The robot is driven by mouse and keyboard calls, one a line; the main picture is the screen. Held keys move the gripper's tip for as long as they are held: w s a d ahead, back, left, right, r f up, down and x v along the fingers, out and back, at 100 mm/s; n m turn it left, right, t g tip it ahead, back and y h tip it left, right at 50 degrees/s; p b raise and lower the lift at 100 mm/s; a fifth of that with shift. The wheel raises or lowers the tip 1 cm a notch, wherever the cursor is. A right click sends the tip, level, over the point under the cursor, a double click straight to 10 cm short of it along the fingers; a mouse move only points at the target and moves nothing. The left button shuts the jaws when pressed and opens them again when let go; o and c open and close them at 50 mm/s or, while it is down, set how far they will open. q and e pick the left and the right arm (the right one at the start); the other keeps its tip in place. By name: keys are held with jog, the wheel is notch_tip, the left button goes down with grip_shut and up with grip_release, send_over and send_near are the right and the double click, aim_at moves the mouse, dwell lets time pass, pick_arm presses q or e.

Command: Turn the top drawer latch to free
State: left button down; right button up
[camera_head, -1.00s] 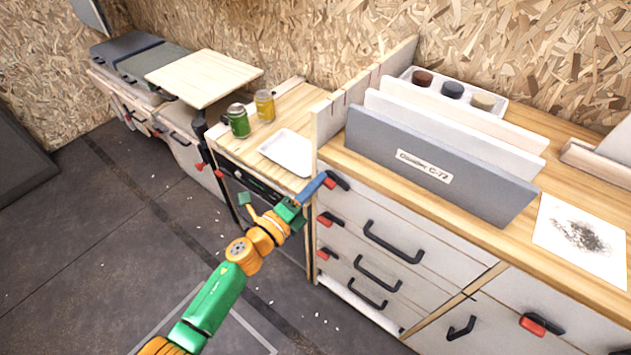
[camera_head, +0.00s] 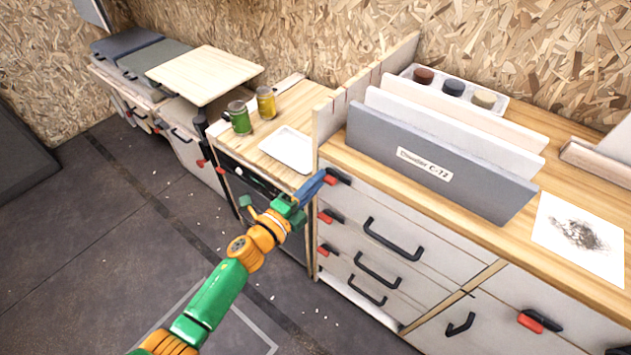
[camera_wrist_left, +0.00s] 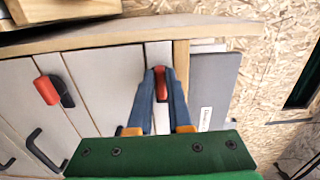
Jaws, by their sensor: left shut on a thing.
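The top drawer latch (camera_head: 337,176) is a small black and red turning piece at the upper left corner of the top drawer front (camera_head: 373,203). In the left wrist view the red part of the latch (camera_wrist_left: 161,84) sits between my blue fingertips. My left gripper (camera_head: 323,177) has its jaws shut on the latch; it also shows in the left wrist view (camera_wrist_left: 161,76). The fingers hide part of the latch in the head view. My right gripper is in neither view.
Lower red and black latches (camera_head: 329,216) sit below, beside black bar handles (camera_head: 393,240). The grey panel (camera_head: 437,165) stands on the wooden counter. The floor (camera_head: 110,260) is clear on the left.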

pick_arm(q)
jog(key=shift+f, duration=0.1)
jog(key=c, duration=0.8)
grip_release()
jog(key=shift+c, duration=0.2)
jog(key=v, duration=0.7)
